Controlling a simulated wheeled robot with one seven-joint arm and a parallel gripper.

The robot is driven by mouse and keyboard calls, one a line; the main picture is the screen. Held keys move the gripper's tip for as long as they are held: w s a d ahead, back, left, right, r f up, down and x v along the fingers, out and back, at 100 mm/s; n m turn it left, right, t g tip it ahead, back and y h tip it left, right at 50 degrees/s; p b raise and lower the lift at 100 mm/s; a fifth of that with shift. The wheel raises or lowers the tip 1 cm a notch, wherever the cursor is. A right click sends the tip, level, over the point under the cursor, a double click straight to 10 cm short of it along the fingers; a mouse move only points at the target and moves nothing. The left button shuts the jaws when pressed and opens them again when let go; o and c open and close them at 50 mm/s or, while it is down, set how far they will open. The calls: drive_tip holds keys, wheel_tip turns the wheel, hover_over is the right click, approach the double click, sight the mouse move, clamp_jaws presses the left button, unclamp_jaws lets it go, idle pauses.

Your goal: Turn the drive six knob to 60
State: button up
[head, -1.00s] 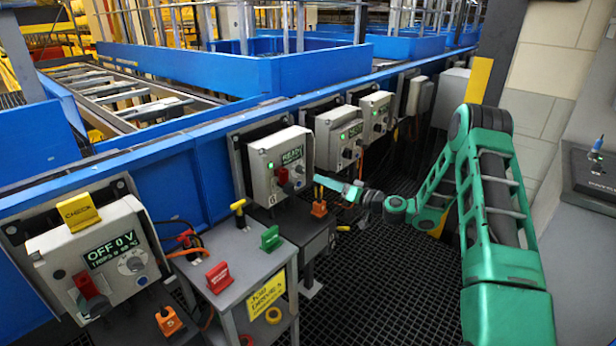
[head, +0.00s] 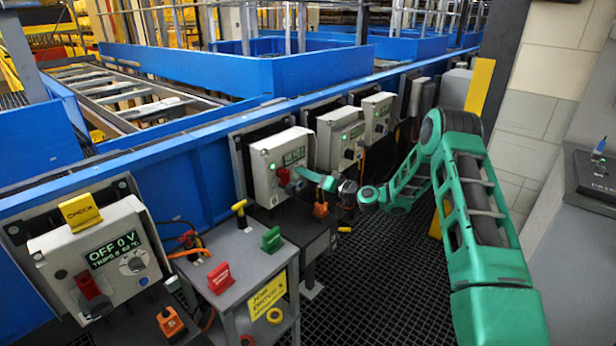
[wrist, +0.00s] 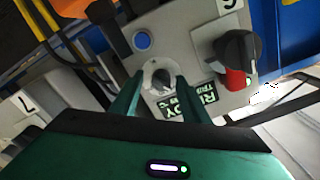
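The drive six box (head: 262,181) is a light grey box with a lit green display (head: 293,157), a green lamp and a red handle (head: 283,175). My gripper (wrist: 156,82) is open, with one green finger on each side of the knob. I cannot tell whether the fingers touch it. In the head view my gripper (head: 300,172) is at the box's front and hides the knob. The display is tilted and partly hidden in the wrist view; the knob's scale is too small to read.
A blue button (wrist: 142,40) and a black and red rotary handle (wrist: 238,60) flank the knob in the wrist view. A neighbouring drive box (head: 340,135) stands to the right. A small table with coloured tags (head: 240,250) stands in front, left of my arm.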

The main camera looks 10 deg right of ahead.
drive_tip(key=c, duration=0.8)
drive_tip(key=shift+d+f+m, duration=0.1)
drive_tip(key=shift+d+m, duration=0.05)
drive_tip(key=shift+m, duration=1.05)
drive_tip(key=shift+c, duration=0.2)
drive_tip(key=o, duration=1)
drive_tip(key=shift+s, duration=0.1)
drive_tip(key=v, duration=1)
drive_tip(key=shift+s+d, duration=0.15)
drive_tip(key=shift+d, duration=0.05)
